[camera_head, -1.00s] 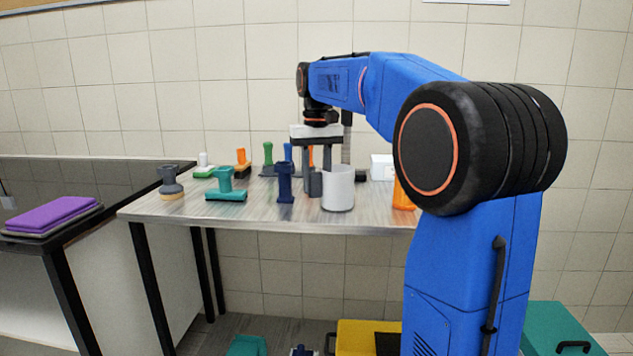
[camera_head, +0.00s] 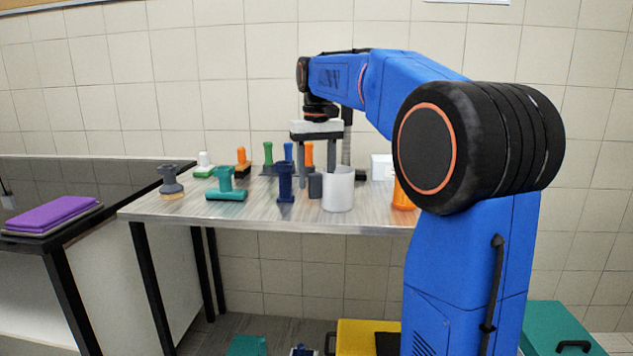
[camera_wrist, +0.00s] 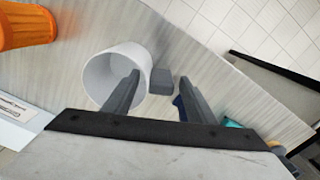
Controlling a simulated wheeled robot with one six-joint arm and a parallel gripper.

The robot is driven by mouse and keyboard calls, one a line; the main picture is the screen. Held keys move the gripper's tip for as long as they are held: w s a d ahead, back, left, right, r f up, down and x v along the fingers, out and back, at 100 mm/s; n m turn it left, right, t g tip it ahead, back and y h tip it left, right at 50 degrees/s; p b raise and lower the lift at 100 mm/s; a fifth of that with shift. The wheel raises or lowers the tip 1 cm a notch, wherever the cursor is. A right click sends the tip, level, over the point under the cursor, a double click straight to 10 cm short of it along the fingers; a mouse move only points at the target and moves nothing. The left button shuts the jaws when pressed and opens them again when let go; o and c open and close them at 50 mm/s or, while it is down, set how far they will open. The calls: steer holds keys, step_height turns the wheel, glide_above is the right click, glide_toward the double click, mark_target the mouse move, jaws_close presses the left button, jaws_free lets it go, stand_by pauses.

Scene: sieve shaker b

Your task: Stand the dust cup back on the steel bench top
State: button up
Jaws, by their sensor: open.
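The dust cup, a white open cylinder (camera_head: 338,190), stands upright on the steel bench top (camera_head: 262,213) near its front edge. A small grey block (camera_head: 315,186) sits against its left side like a grip; I cannot tell if they are joined. In the wrist view the cup (camera_wrist: 97,80) shows its open mouth, with the grey block (camera_wrist: 161,82) beside it. My gripper (camera_head: 316,178) is open, pointing down over the grey block. In the wrist view its fingertips (camera_wrist: 159,76) lie on both sides of the block, apart from it; one finger crosses the cup's rim in the picture.
An orange container (camera_head: 402,196) stands right of the cup, and a white box (camera_head: 381,167) is behind. A navy stand-like piece (camera_head: 285,183), a teal one (camera_head: 226,187) and several other handled tools are to the left.

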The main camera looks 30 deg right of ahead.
step_height(320, 180, up, 11)
steer(key=shift+f, duration=0.15)
stand_by(0.4)
steer(key=s+a+f+n+t, duration=0.1)
steer(key=s+a+f, duration=0.4)
steer(key=s+f, duration=1)
steer(key=s+a+f+n+t, duration=0.1)
steer(key=s+a+f+t, duration=0.2)
steer(key=s+f, duration=1.3)
step_height(320, 180, down, 3)
steer(key=shift+s+a+f+t, duration=0.15)
steer(key=shift+a+t, duration=0.25)
steer(key=shift+a, duration=0.5)
